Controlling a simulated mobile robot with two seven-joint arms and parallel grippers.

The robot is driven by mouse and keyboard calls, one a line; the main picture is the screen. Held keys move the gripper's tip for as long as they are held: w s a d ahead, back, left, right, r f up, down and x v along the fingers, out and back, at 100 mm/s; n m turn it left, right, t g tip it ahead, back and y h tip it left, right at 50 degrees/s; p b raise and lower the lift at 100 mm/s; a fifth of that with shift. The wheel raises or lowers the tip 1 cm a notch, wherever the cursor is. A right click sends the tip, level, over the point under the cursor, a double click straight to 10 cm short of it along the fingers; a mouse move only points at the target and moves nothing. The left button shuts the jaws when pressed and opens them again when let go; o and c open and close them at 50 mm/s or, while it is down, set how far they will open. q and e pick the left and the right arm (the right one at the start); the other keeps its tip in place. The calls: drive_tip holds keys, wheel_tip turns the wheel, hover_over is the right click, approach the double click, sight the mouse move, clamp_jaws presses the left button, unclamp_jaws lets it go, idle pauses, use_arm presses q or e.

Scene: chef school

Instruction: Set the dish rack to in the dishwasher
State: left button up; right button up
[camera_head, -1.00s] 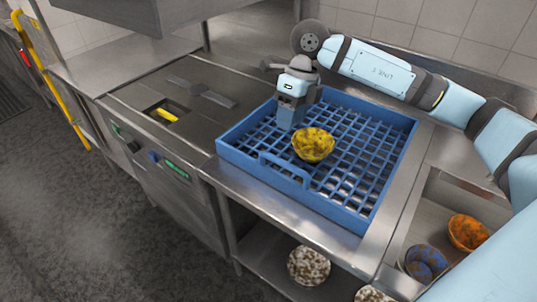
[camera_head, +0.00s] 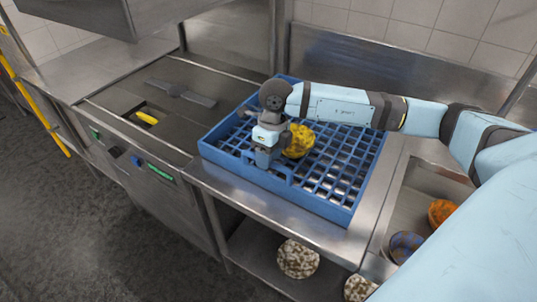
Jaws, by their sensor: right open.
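The blue dish rack (camera_head: 347,212) sits on the steel counter to the right of the dishwasher. A yellow bowl (camera_head: 300,141) stands in the rack. The dishwasher (camera_head: 195,100) is at the left, with its raised hood (camera_head: 75,15) above its dark top. My right gripper (camera_head: 265,160) is open and points down at the front wall of the rack, by the raised handle and just left of the bowl. It covers part of the handle, and I cannot tell whether the fingers touch or straddle the wall. My left gripper is not in view.
A sink (camera_head: 412,205) at the right holds an orange bowl (camera_head: 440,212) and a blue bowl (camera_head: 405,246). A speckled bowl (camera_head: 298,259) is on the shelf below. A yellow item (camera_head: 147,118) lies in the dishwasher top's recess. My right arm crosses above the rack's back right.

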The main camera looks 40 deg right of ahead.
drive_tip(key=shift+f, duration=0.2)
drive_tip(key=shift+c, duration=0.2)
clamp_jaws()
